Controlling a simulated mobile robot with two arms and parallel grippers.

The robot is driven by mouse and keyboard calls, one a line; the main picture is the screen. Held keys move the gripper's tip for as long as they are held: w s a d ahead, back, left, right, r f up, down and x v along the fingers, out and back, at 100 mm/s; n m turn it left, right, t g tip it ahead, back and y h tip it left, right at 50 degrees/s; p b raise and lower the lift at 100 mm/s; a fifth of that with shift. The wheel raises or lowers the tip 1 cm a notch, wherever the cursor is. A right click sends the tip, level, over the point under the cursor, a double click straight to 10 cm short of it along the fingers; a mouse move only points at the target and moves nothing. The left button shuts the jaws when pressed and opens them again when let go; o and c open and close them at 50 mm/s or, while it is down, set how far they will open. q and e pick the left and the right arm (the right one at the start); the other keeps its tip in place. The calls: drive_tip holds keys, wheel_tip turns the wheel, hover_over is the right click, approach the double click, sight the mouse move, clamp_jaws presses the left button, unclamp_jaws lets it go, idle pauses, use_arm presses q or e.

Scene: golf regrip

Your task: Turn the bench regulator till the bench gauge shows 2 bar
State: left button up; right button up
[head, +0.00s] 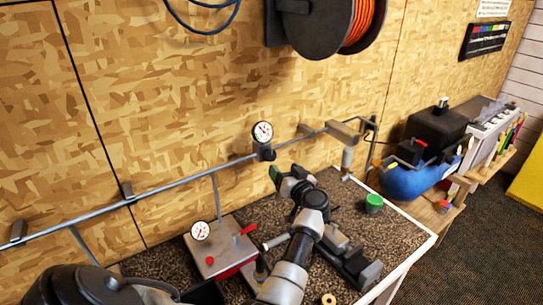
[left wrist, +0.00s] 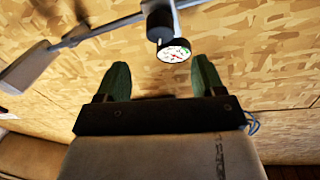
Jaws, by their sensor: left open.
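A round white gauge (head: 262,131) sits on the grey air pipe along the wall, with a dark regulator body (head: 264,153) just below it. The same gauge (left wrist: 174,50) and a dark cylindrical knob (left wrist: 159,24) show in the left wrist view; the needle cannot be read clearly. A second white gauge (head: 200,231) stands on a grey and red unit on the bench. I cannot tell for certain which gauge is the bench gauge. My left gripper (head: 287,173) is open and empty, below and right of the wall gauge. Its green fingers (left wrist: 160,80) point towards it, apart from it. My right gripper is not in view.
The speckled bench top (head: 338,192) bears a green cup (head: 373,203) and a red-levered valve (head: 244,231). The grey pipe (head: 190,182) runs along the wall behind. A hose reel (head: 322,25) hangs above. A blue tank (head: 407,181) stands right of the bench.

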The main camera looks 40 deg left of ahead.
sight(272, 157)
use_arm(q)
drive_tip(key=b+x, duration=0.3)
drive_tip(key=shift+a+f, duration=0.3)
drive_tip(key=b+x, duration=0.3)
drive_tip(key=x, duration=0.1)
drive_tip(key=shift+w+a, duration=0.15)
drive_tip(key=shift+w, duration=0.1)
drive_tip(key=shift+a+r, duration=0.15)
drive_tip(key=shift+r, duration=0.1)
drive_tip(key=shift+a, duration=0.1)
drive_tip(key=c, duration=0.9)
drive_tip(key=shift+f+n+b, duration=0.1)
drive_tip(key=shift+n+b, duration=0.3)
drive_tip(key=shift+n, duration=0.1)
